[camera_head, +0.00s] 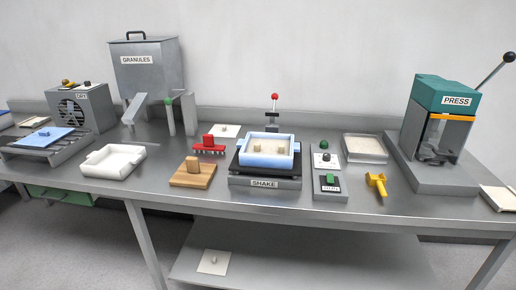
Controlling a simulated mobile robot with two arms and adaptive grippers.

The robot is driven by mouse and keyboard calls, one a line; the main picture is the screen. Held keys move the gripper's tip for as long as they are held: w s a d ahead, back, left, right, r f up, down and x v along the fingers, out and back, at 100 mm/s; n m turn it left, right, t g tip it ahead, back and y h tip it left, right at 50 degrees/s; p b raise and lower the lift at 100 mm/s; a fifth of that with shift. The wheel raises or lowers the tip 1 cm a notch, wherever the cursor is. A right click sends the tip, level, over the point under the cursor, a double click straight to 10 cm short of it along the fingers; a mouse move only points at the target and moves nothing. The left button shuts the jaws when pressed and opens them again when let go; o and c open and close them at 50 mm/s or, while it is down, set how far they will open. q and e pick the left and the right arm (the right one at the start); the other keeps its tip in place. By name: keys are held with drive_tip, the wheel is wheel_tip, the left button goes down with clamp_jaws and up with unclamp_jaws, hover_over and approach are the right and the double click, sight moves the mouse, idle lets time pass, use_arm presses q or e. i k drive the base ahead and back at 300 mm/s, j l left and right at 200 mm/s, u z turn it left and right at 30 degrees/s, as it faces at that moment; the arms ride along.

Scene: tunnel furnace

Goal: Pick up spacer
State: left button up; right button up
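No part is labelled as a spacer, and I cannot tell for sure which one it is. A thin white square plate with a small knob (225,131) lies at the back of the bench, behind the red brush. A similar pale plate with a knob (207,267) lies on the lower shelf. Neither of my grippers is in view, and nothing is seen being held.
On the steel bench (250,206) stand a white tray (113,171), wooden block (190,180), red brush (209,149), blue-framed tray (264,160) on the shaker (264,184), control boxes (328,187), yellow tool (377,182), shallow tray (365,158), press (443,98), granule hopper (150,85) and dryer (95,105).

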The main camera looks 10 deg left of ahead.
sight(257, 146)
drive_tip(key=z, duration=1.4)
drive_tip(key=u, duration=1.65)
drive_tip(key=i+j, duration=0.1)
drive_tip(key=i, duration=0.25)
